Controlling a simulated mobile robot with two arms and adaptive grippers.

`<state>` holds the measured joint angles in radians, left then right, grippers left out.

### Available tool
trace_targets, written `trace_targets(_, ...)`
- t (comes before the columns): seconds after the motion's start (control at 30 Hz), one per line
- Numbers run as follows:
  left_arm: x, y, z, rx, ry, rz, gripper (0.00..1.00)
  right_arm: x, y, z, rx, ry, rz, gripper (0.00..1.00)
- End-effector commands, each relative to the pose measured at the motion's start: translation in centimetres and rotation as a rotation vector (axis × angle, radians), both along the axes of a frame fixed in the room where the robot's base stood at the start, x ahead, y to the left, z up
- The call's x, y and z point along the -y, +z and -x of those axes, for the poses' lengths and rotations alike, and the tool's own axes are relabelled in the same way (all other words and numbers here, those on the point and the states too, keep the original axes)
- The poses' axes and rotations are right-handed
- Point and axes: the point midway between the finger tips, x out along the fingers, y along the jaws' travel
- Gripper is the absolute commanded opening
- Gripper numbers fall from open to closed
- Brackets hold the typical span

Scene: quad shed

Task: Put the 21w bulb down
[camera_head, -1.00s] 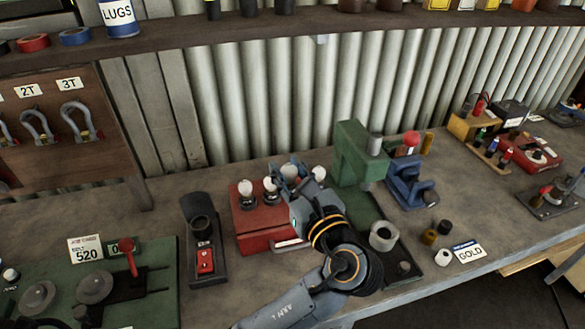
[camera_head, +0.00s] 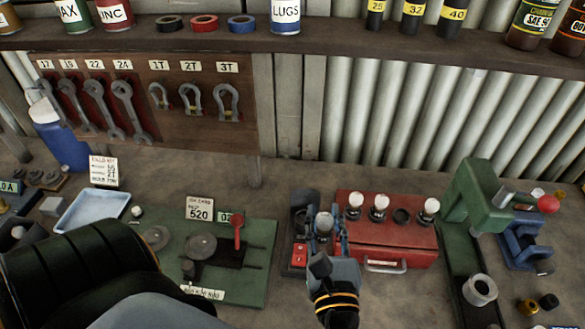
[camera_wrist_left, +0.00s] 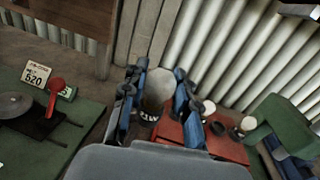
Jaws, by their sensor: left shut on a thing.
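My left gripper (camera_head: 324,232) is shut on a pale glass bulb (camera_head: 323,221), held upright between the two blue fingers. In the left wrist view the bulb (camera_wrist_left: 157,88) sits between the fingertips, with partly readable lettering low on it. The gripper is at the black stand with a red switch panel (camera_head: 299,254), left of the red box (camera_head: 385,245). The gripper hides part of the stand, so I cannot tell whether the bulb touches it. The red box holds three bulbs and has one empty dark socket (camera_head: 401,216). My right gripper is not in view.
A green board (camera_head: 258,262) with a red lever (camera_head: 238,228) lies left of the stand. A green press (camera_head: 470,200) stands right of the red box. A shelf (camera_head: 330,42) runs above. A large dark ribbed shape covers the lower left.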

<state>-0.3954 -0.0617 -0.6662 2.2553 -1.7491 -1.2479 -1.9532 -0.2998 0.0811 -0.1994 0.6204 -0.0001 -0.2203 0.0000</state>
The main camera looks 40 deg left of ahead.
Motion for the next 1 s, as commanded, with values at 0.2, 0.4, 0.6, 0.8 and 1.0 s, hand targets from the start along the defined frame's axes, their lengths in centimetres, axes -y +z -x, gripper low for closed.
trace_targets(0.2, -0.7, 0.2, 2.5, -0.017, -0.023, -0.011, 0.0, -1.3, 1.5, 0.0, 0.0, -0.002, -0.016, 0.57)
trace_targets(0.4, -1.9, -1.1, 1.5, -0.015, -0.029, -0.016, 0.0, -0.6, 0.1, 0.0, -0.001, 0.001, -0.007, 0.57)
trace_targets(0.6, -4.7, -3.4, -2.5, -0.011, -0.028, -0.017, 0.0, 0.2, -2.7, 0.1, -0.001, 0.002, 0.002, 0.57)
trace_targets(0.8, -7.0, -6.7, -5.6, -0.016, -0.029, -0.018, 0.0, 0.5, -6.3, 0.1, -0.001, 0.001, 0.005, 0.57)
trace_targets(1.0, -8.2, -8.8, -7.3, -0.018, -0.03, -0.015, 0.0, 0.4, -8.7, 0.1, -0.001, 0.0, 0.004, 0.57)
